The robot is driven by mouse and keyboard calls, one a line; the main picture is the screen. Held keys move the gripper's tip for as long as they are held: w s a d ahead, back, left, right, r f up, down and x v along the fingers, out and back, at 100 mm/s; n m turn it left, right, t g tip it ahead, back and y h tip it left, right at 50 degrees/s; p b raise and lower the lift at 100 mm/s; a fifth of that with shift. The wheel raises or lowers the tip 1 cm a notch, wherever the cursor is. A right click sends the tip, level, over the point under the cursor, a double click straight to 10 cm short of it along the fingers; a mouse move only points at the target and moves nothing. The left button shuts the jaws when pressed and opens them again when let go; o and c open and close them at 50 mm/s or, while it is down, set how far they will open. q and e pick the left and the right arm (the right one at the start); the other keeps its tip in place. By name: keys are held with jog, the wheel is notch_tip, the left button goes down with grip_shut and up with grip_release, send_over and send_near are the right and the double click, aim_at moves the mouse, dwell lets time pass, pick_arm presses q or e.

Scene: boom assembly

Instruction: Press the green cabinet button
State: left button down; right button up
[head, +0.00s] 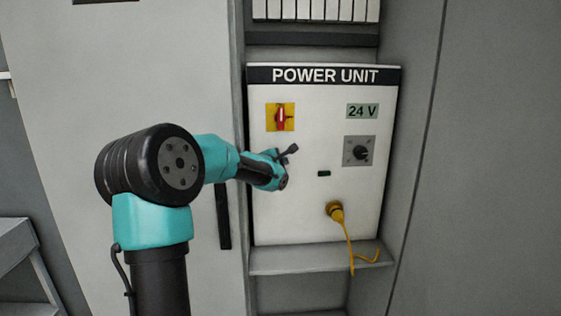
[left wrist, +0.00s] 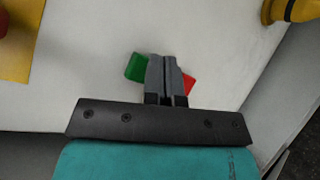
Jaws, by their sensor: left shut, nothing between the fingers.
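The green button (left wrist: 135,67) shows in the left wrist view, just left of my fingertips and partly covered by them. A red button (left wrist: 190,84) shows on their right side. My left gripper (left wrist: 166,60) is shut and empty, in front of the white panel between the two buttons. In the head view my left gripper (head: 270,172) is at the left part of the POWER UNIT cabinet (head: 300,222) and hides both buttons. Whether the fingertips touch the panel or a button, I cannot tell. My right gripper is not in view.
The panel also carries a red switch on a yellow plate (head: 281,117), a 24 V display (head: 362,111), a dark knob (head: 360,152) and a small dark green rectangle (head: 324,173). A yellow plug (head: 335,210) with a hanging cable sits lower right. A ledge (head: 318,259) runs below.

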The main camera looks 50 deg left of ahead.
pick_arm(q)
jog(key=shift+w+a, duration=0.45)
jog(key=shift+a, duration=0.05)
dwell(0.8)
jog(key=shift+w+a+r, duration=0.15)
jog(key=shift+a+r, duration=0.05)
jog(key=shift+a, duration=0.1)
dwell(0.6)
jog(key=shift+s+d+f, duration=0.15)
jog(key=shift+s+d, duration=0.45)
jog(key=shift+s, duration=0.1)
jog(key=shift+s, duration=0.1)
jog(key=s+d, duration=0.1)
jog(key=d, duration=0.1)
jog(key=s+d, duration=0.2)
dwell(0.6)
